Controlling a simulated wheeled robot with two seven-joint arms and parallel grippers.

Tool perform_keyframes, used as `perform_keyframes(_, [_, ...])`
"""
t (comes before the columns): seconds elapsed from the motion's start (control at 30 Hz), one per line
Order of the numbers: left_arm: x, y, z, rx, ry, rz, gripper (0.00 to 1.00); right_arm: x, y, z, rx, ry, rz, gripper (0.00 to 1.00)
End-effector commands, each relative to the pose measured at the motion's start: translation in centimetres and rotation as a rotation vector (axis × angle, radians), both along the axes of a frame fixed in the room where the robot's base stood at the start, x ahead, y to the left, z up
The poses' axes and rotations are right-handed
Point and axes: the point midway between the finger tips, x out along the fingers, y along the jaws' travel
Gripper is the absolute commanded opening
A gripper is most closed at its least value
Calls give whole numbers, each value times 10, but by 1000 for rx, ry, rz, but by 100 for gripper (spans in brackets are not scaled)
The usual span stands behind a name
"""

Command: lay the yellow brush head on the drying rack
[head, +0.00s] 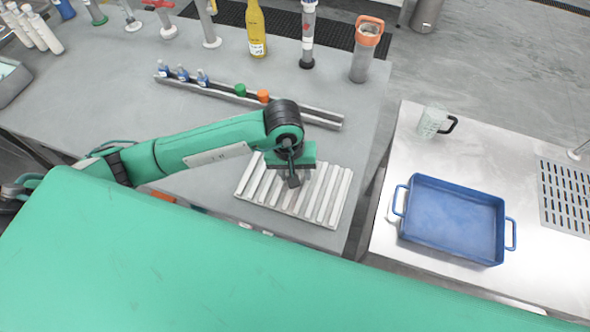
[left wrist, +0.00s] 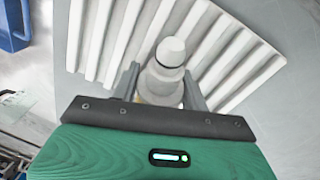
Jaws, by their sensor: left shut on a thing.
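The drying rack (head: 244,190) is a pale ribbed rack on the grey counter near its front right corner. My left gripper (head: 293,181) is over the rack. In the left wrist view, my left gripper (left wrist: 163,84) is shut on a pale, rounded, stepped piece, which I take to be the brush head (left wrist: 171,54). Only a trace of yellow shows low on it, by the gripper body. The rack's ribs (left wrist: 240,62) fan out behind it. In the head view the held piece is mostly hidden by the gripper. I cannot tell whether it touches the rack.
A long narrow rail (head: 320,117) with small bottles and green and orange caps lies behind the rack. A yellow bottle (head: 256,30) and an orange-topped container (head: 362,62) stand farther back. A blue tray (head: 455,184) and a glass jug (head: 432,121) are on the right table.

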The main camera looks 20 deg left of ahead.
Motion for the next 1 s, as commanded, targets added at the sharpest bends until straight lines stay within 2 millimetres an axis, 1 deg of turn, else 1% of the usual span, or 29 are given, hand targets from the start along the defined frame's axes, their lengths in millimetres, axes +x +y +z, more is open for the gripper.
perform_keyframes(0.07, [0, 0, -4, 0, 0, -1, 23, 0, -2, -5, -2, 1, 0, 53])
perform_keyframes(0.1, [0, 0, -3, 0, 0, 0, 47, 0, -3, -5, -3, 0, 0, 53])
perform_keyframes(0.17, [0, 0, -2, 0, 1, 0, 58, -1, -3, -3, -3, 0, 0, 53])
perform_keyframes(0.2, [0, 0, -2, 1, 1, 0, 66, -1, -3, -3, -3, 0, 0, 53])
perform_keyframes(0.47, [0, 1, -2, 2, 2, 1, 67, -1, -3, -3, -3, 0, 0, 53])
perform_keyframes(0.6, [0, 1, 3, 2, 1, 1, 67, -1, -2, 3, -2, 1, 0, 53])
perform_keyframes(0.63, [1, 1, 5, 1, -2, 0, 67, -1, -2, -2, -2, 1, 0, 53])
perform_keyframes(0.77, [1, 4, 27, 2, -6, -1, 67, -1, 0, -10, 0, 0, -1, 53])
perform_keyframes(1.0, [-1, 9, 77, 0, -5, -1, 67, -1, 4, -22, 4, 1, -2, 53])
